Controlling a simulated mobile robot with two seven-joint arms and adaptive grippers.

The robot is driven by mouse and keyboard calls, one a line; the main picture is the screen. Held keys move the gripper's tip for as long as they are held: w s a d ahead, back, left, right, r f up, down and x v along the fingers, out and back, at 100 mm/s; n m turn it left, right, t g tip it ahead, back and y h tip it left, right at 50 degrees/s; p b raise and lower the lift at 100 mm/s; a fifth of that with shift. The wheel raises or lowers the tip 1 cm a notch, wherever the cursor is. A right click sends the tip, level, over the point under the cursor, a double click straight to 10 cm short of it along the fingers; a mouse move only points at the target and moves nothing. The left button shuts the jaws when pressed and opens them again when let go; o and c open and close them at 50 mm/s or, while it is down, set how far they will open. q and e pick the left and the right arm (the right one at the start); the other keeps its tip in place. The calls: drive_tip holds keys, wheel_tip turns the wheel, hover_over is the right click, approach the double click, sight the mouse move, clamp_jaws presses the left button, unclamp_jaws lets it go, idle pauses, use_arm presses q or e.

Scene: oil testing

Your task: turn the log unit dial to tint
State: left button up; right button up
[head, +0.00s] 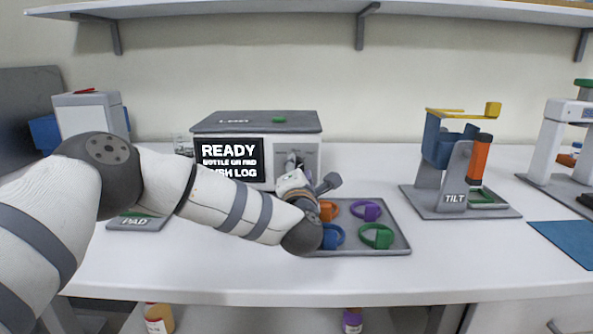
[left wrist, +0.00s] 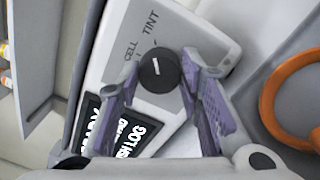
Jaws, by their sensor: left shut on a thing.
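The log unit (head: 215,131) is a grey box at the back of the table. Its screen (head: 229,159) reads READY, with partly covered lines below. In the left wrist view, its round black dial (left wrist: 158,72) sits on a light panel, with CELL and TINT printed above it. My left gripper (left wrist: 161,72) is shut on the dial, a purple finger on each side. In the head view, the left gripper (head: 294,165) reaches the unit's front and partly hides the dial. My right gripper is not in view.
A grey tray (head: 398,243) with orange, purple, blue and green rings lies before the unit. A TILT stand (head: 453,199) is to the right, a blue mat (head: 568,240) farther right. A PAD plate (head: 135,223) lies left. Table between tray and TILT stand is clear.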

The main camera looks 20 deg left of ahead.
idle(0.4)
use_arm(q)
drive_tip(key=o, duration=1.2)
drive_tip(key=shift+c, duration=0.2)
drive_tip(key=v, duration=1.2)
drive_tip(key=shift+f, duration=0.1)
